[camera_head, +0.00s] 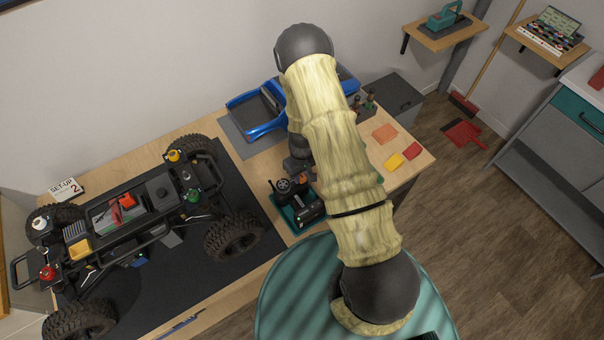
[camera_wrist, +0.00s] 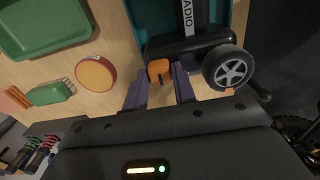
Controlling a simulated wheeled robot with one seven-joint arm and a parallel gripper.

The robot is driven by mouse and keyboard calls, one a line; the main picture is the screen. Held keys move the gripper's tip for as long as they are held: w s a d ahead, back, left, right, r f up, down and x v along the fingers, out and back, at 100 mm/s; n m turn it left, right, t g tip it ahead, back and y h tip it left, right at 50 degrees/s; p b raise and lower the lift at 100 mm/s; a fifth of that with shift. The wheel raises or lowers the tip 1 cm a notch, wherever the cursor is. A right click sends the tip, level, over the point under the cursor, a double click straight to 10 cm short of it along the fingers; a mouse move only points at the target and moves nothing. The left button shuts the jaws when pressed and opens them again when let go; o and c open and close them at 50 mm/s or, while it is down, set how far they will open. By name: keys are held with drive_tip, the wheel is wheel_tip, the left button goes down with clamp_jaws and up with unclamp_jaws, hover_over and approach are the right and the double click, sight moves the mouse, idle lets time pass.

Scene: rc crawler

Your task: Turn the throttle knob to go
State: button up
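The radio transmitter (camera_wrist: 195,45) is a black body with a "RADIO" label, and it lies on a teal tray. A wheel with silver spokes (camera_wrist: 229,70) is on its side. A small orange knob (camera_wrist: 159,70) sticks out from the body; I take it for the throttle knob. My gripper (camera_wrist: 160,86) has its two dark fingers apart, one on each side of the orange knob. I cannot tell whether either finger touches it. In the head view the transmitter (camera_head: 309,211) is beside my gripper (camera_head: 300,174), and my arm partly covers this area. The knob's go mark is not readable.
The RC crawler chassis (camera_head: 130,215) stands on a black mat to the left. A blue body shell (camera_head: 255,125) is behind, partly covered by my arm. Orange, yellow and red pieces (camera_head: 385,133) lie on the right of the bench. A green tray (camera_wrist: 45,30) shows in the wrist view.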

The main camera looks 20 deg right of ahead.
drive_tip(key=c, duration=0.4)
